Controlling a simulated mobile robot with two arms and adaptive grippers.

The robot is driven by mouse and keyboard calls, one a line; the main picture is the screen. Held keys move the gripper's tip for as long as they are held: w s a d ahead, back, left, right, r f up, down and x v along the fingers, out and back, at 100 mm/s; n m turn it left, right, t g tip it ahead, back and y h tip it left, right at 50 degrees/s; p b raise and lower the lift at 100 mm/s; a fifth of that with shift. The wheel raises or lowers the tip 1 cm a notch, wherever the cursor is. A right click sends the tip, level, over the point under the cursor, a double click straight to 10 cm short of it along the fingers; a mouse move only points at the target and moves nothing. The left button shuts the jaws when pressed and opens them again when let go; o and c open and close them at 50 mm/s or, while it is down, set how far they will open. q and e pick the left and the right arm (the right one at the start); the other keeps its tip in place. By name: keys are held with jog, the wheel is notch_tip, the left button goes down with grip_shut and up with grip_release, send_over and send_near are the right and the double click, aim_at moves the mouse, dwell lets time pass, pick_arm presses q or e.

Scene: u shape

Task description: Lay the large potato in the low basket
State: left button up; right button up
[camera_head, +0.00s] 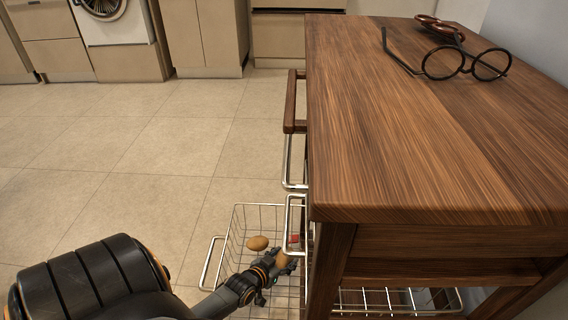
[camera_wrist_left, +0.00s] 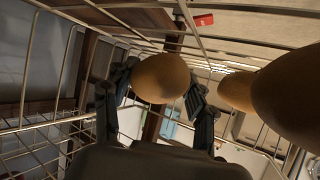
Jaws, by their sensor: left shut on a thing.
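The low wire basket (camera_head: 236,222) is pulled out from the wooden cart near the floor. My left gripper (camera_head: 274,266) reaches down into the basket area. Its two fingers (camera_wrist_left: 158,98) are shut on a brown potato (camera_wrist_left: 160,78), which also shows partly behind the fingers in the head view (camera_head: 283,259). Another potato (camera_head: 258,243) sits in the basket just left of the gripper. In the wrist view two more rounded brown potatoes, a nearer one (camera_wrist_left: 292,95) and a farther one (camera_wrist_left: 237,90), show at the right. Whether the held potato touches the basket floor, I cannot tell. My right gripper is not in view.
The wooden cart top (camera_head: 420,130) overhangs close to the right of my arm; round glasses (camera_head: 466,66) lie on it. A red item (camera_head: 294,238) is near the basket's right side. Another wire basket (camera_head: 395,300) is under the cart. Tiled floor (camera_head: 120,150) at left is clear.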

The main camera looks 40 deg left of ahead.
pick_arm(q)
jog(key=shift+f, duration=0.35)
jog(key=shift+r, duration=0.1)
jog(key=o, duration=1.3)
